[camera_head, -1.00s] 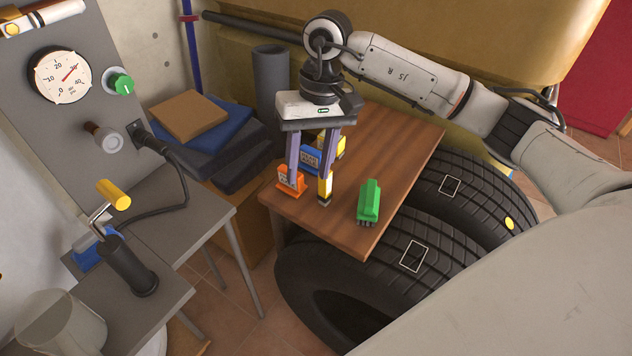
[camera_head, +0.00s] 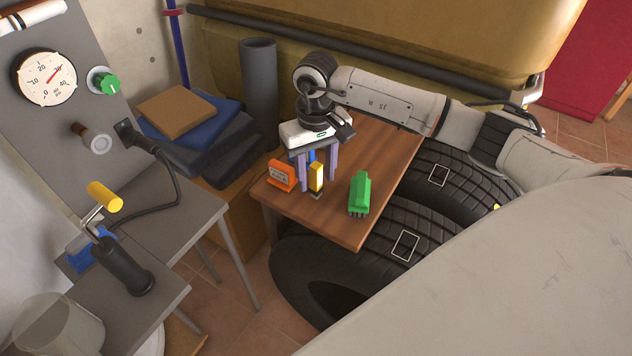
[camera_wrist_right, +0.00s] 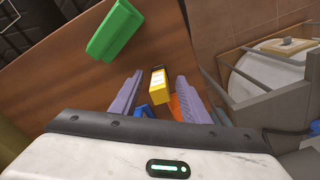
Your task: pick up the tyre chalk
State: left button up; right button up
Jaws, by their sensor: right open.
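A small upright yellow block with a pale label stands on the wooden board (camera_head: 340,225); I take this yellow block (camera_head: 316,176) to be the tyre chalk, though I cannot read its label. My right gripper (camera_head: 319,182) is open and points down at the board, with its two purple fingers around or just behind the block. In the right wrist view the yellow block (camera_wrist_right: 158,80) shows in the gap between the fingertips (camera_wrist_right: 159,76). I cannot tell whether either finger touches it. My left gripper is out of view.
An orange labelled block (camera_head: 281,175) stands close on the left, and a blue block (camera_head: 311,155) is partly hidden behind the fingers. A green brush-like object (camera_head: 360,194) lies right of the gripper. Tyres (camera_head: 400,235) lie beside and under the board. The board's front is bare.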

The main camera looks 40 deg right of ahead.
grip_shut()
dwell(0.3)
notch_tip(320, 180, up, 9)
jog(key=shift+w+f+b, duration=0.1)
jog(key=shift+f+b, duration=0.1)
jog(key=shift+b, duration=0.2)
jog(key=shift+r, duration=0.7)
jog(key=shift+a, duration=0.1)
